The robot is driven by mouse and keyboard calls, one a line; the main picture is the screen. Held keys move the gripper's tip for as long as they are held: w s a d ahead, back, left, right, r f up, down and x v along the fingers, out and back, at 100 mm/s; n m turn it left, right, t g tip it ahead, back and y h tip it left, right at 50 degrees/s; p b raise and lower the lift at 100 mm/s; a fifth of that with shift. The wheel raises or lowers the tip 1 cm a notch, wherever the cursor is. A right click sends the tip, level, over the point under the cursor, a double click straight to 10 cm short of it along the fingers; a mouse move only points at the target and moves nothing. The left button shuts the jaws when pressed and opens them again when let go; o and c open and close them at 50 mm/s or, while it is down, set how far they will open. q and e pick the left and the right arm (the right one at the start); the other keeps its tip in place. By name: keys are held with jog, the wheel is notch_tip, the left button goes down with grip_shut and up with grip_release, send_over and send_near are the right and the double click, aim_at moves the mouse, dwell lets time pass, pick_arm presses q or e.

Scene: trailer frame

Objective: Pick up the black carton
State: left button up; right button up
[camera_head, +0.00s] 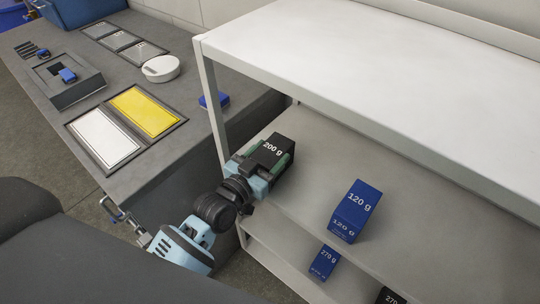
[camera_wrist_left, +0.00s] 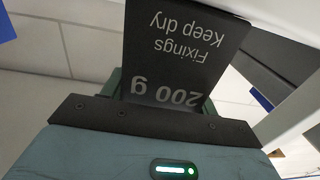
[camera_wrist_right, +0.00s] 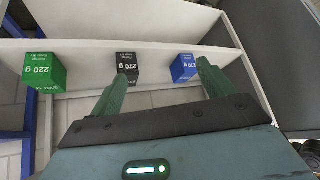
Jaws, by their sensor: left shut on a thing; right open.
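A black carton marked "200 g" (camera_head: 274,146) is at the left end of the shelf unit's middle shelf, near the front post. My left gripper (camera_head: 268,163) is shut on it, with green fingers on its two sides. In the left wrist view the black carton (camera_wrist_left: 182,50) fills the space between the fingers, its label "Fixings Keep dry" upside down. I cannot tell whether it touches the shelf. My right gripper (camera_wrist_right: 165,75) is open and empty in front of a shelf; it is not in the head view.
A blue 120 g carton (camera_head: 353,210) stands on the middle shelf (camera_head: 420,225). Below are a blue 270 g carton (camera_head: 324,262), a black 270 g carton (camera_wrist_right: 127,69) and a green carton (camera_wrist_right: 44,72). The white top shelf (camera_head: 400,80) overhangs. A grey bench (camera_head: 165,165) stands left.

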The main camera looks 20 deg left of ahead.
pick_arm(q)
jog(key=shift+r+p, duration=0.4)
jog(key=shift+r, duration=0.3)
notch_tip(320, 180, up, 3)
jog(key=shift+w+r+p, duration=0.1)
jog(key=shift+r+p, duration=0.1)
jog(key=shift+p, duration=1)
jog(key=s+d+p, duration=0.2)
jog(key=s, duration=0.5)
jog(key=s+d+p, duration=0.2)
jog(key=s+d, duration=0.1)
jog(key=s, duration=0.5)
jog(key=shift+d+p, duration=0.25)
jog(key=shift+p, duration=0.15)
pick_arm(e)
jog(key=w+d+r+t, duration=0.1)
jog(key=w+r+t, duration=0.1)
jog(key=w+r, duration=0.5)
jog(key=shift+w+r, duration=0.2)
jog(key=shift+r, duration=1.5)
pick_arm(q)
jog(key=shift+s, duration=0.1)
